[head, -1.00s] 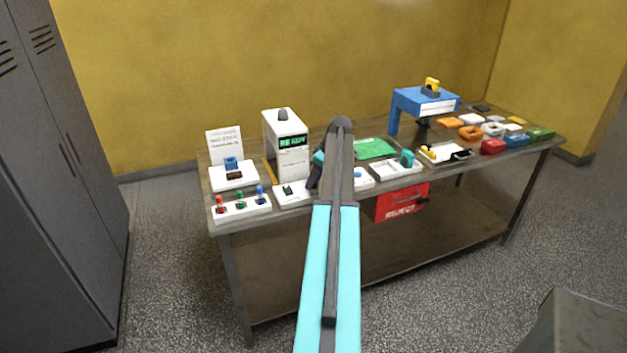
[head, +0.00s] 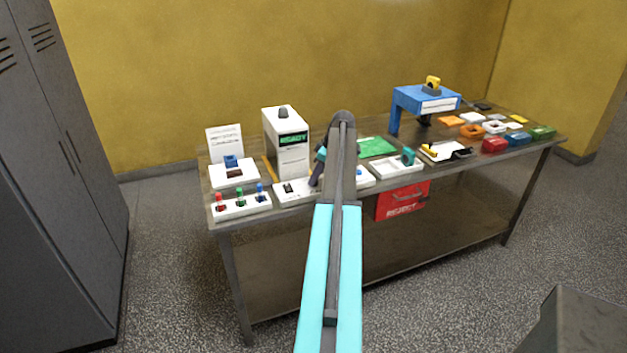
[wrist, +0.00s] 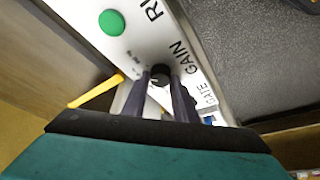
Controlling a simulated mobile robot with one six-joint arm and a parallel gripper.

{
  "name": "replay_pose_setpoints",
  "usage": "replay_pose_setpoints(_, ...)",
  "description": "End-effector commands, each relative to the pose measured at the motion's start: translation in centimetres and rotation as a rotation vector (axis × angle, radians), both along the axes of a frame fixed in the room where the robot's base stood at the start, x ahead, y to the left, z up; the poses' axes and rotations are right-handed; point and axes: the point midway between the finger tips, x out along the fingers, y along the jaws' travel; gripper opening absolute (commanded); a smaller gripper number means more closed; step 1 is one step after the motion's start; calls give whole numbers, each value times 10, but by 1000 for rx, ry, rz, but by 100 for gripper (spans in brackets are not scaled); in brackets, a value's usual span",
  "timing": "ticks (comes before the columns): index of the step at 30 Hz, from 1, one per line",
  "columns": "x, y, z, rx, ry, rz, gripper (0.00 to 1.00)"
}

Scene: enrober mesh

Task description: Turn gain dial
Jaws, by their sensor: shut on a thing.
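The gain dial (wrist: 160,73) is a small dark round knob on a white panel, beside the printed word GAIN in the wrist view. My gripper (wrist: 161,84) is shut on it, with one dark finger on each side of the knob. In the head view my gripper (head: 316,178) is down at the white control panel (head: 290,197) near the table's front edge. My arm hides part of that panel, and the dial cannot be made out there. Any pointer mark on the dial is not clear.
A green button (wrist: 111,22) and a GATE label lie close to the dial on the panel. A white box with a READY display (head: 293,139) stands behind. A switch strip (head: 241,208) is at left, a white tray (head: 398,172) at right.

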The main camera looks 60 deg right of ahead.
Motion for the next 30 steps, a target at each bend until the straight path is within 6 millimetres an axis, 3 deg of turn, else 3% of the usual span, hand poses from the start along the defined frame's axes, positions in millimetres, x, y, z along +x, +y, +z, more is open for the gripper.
replay_pose_setpoints(18,2,-5,-2,0,-2,446,3)
replay_pose_setpoints(30,2,-4,0,-3,-1,522,3)
